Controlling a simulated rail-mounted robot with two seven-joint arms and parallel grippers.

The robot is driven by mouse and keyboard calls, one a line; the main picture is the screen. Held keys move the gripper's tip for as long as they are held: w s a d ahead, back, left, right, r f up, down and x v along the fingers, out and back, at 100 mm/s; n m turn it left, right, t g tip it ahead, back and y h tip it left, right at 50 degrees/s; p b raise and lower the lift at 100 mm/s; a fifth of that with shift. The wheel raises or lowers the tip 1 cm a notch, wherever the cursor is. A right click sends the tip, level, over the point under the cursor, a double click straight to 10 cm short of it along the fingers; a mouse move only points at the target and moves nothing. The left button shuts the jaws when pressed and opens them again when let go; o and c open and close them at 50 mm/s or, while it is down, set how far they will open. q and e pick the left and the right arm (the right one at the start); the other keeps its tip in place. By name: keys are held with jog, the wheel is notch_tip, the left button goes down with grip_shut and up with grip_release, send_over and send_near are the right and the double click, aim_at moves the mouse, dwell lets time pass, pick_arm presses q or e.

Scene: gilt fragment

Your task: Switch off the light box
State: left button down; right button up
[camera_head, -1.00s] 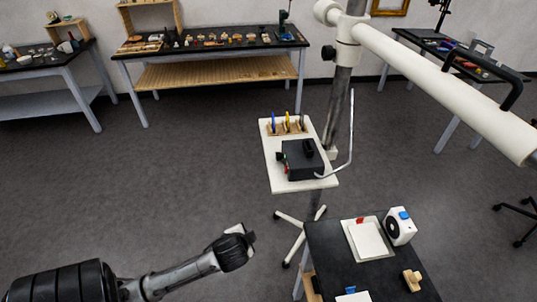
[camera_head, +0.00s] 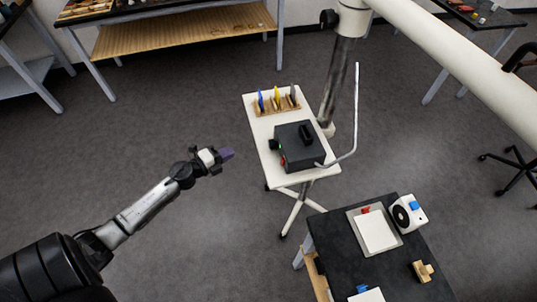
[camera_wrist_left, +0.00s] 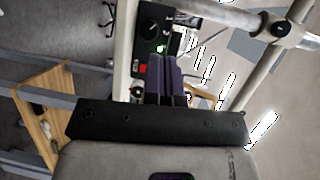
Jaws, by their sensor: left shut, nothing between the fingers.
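The black light box (camera_head: 298,146) with a handle on top stands on a small white trolley shelf (camera_head: 262,150). A green light and a red switch (camera_head: 283,161) show on its left side. In the left wrist view its dark panel (camera_wrist_left: 152,22) has a knob, a green glow and the red switch (camera_wrist_left: 142,69), just left of my fingers. My left gripper (camera_head: 227,153) is shut and empty, left of the trolley and apart from the box in the head view. Its purple-grey fingers (camera_wrist_left: 166,68) hide part of the panel. My right gripper is out of view.
A rack with blue, yellow and grey pieces (camera_head: 276,103) stands behind the box. A bent metal rod (camera_head: 355,120) rises on its right. A dark table (camera_head: 345,262) with a white pad and a white device stands at the front right. Floor left of the trolley is clear.

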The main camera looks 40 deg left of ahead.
aim_at(275, 169)
pick_arm(q)
jog(key=s+d+m+g+h, duration=0.2)
jog(key=d+m+h, duration=0.2)
jog(key=d+h, duration=0.2)
jog(key=shift+s+f+m+g, duration=0.2)
jog(key=shift+f+m+g, duration=0.1)
jog(key=shift+f, duration=0.1)
jog(key=shift+d, duration=0.1)
jog(key=x, duration=1.2)
jog(key=shift+w+p, duration=0.2)
jog(key=shift+p, duration=0.2)
jog(key=shift+x, duration=0.85)
